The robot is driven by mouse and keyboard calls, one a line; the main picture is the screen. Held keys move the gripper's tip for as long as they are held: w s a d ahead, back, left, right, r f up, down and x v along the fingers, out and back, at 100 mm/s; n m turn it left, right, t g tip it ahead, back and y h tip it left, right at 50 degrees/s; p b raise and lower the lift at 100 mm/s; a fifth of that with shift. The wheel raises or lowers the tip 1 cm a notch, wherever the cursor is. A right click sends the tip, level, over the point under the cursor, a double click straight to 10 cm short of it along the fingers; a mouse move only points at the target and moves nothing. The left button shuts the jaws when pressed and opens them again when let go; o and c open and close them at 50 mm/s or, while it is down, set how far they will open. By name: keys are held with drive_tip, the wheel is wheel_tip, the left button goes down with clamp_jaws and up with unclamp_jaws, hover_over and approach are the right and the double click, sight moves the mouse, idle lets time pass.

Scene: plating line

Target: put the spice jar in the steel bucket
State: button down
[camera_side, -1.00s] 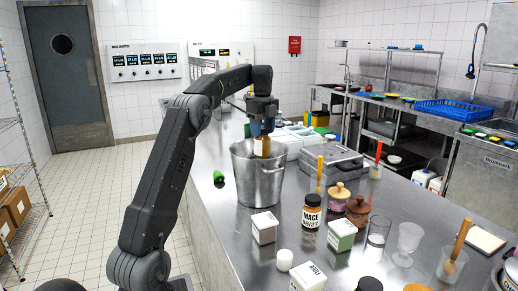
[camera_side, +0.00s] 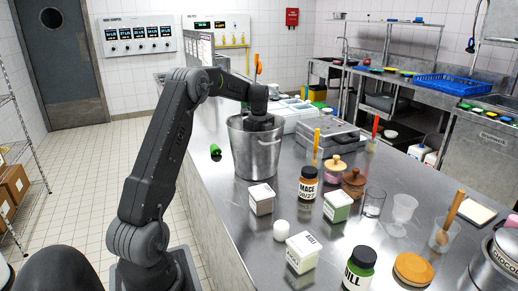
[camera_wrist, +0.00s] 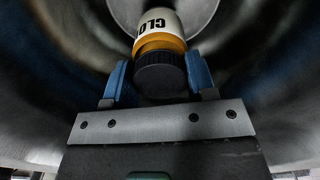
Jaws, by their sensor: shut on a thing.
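The steel bucket (camera_side: 255,152) stands upright on the steel counter in the side view. My gripper reaches down into its mouth, and the bucket wall hides the fingers there. In the wrist view my gripper (camera_wrist: 160,76) has its blue fingers on either side of the spice jar (camera_wrist: 158,42) and is shut on it. The jar has a black lid, an orange band and a pale label reading "CLO". The bucket's inner wall (camera_wrist: 255,60) surrounds the jar and fingers. I cannot tell whether the jar touches the bucket floor.
A mace jar (camera_side: 308,184), a white-lidded box (camera_side: 261,199), a green box (camera_side: 337,205) and a dill jar (camera_side: 359,269) stand to the right and front. A grey case (camera_side: 327,140) lies behind. A green object (camera_side: 215,150) lies left of the bucket.

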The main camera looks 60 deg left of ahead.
drive_tip(key=shift+f, duration=1)
drive_tip(key=shift+c, duration=2)
unclamp_jaws()
drive_tip(key=shift+f, duration=0.1)
